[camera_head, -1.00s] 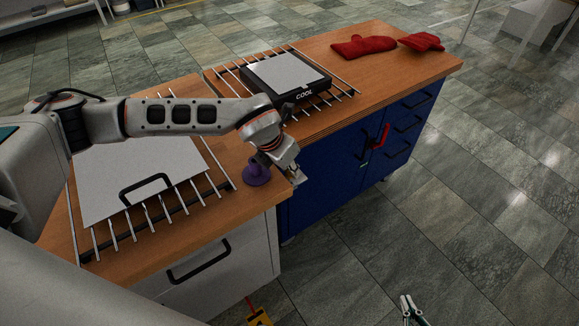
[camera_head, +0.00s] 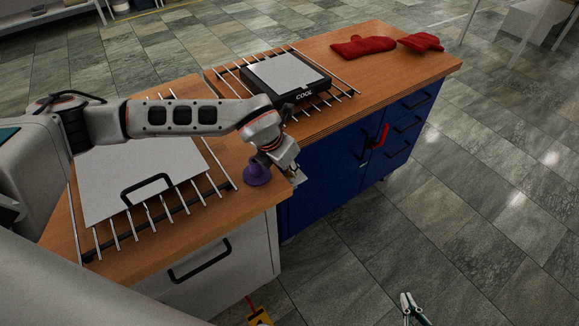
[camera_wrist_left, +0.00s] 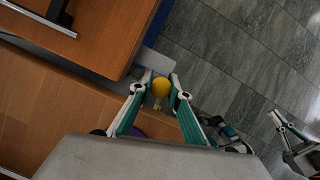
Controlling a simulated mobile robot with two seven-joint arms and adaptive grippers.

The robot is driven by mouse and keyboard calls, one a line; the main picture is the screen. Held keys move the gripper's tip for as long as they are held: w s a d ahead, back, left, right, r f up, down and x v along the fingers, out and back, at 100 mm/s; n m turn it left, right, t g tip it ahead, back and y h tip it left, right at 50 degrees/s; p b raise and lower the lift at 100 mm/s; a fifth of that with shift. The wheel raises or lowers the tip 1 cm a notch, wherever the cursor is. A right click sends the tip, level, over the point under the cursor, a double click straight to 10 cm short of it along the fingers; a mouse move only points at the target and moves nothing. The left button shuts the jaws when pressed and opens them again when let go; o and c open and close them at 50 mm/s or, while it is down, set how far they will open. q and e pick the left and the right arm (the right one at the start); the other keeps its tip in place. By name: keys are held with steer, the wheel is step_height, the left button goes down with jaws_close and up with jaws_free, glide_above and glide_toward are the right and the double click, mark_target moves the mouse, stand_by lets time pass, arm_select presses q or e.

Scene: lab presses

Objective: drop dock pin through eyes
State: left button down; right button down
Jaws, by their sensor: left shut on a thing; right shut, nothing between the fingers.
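The dock pin shows as a yellow ball knob (camera_wrist_left: 161,88) in the left wrist view, with a short piece of it below. My left gripper (camera_wrist_left: 160,84) is shut on the pin, one finger on each side of the knob. In the head view, my left gripper (camera_head: 295,177) is at the front corner where the white cabinet (camera_head: 235,268) meets the blue cabinet (camera_head: 325,195). A grey plate (camera_wrist_left: 158,66) lies just beyond the knob in the wrist view. I cannot make out the eyes or whether the pin is in them. My right gripper (camera_head: 411,309) is shut and empty over the floor.
A purple stand (camera_head: 257,173) is on the wooden top beside my left gripper. A grey panel with a black handle (camera_head: 146,190) lies on a rack. A black box (camera_head: 300,88) marked COOL sits on another rack. Red mitts (camera_head: 364,46) lie behind. Floor at right is clear.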

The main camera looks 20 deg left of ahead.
arm_select(q)
steer(key=shift+f, duration=0.15)
arm_select(e)
steer(key=shift+f, duration=0.1)
arm_select(q)
steer(key=shift+f, duration=0.35)
steer(key=c, duration=1.8)
jaws_free()
steer(key=shift+s, duration=0.1)
step_height(320, 180, up, 10)
steer(key=shift+r, duration=0.1)
arm_select(e)
steer(key=shift+s+f, duration=0.25)
steer(key=shift+f, duration=0.05)
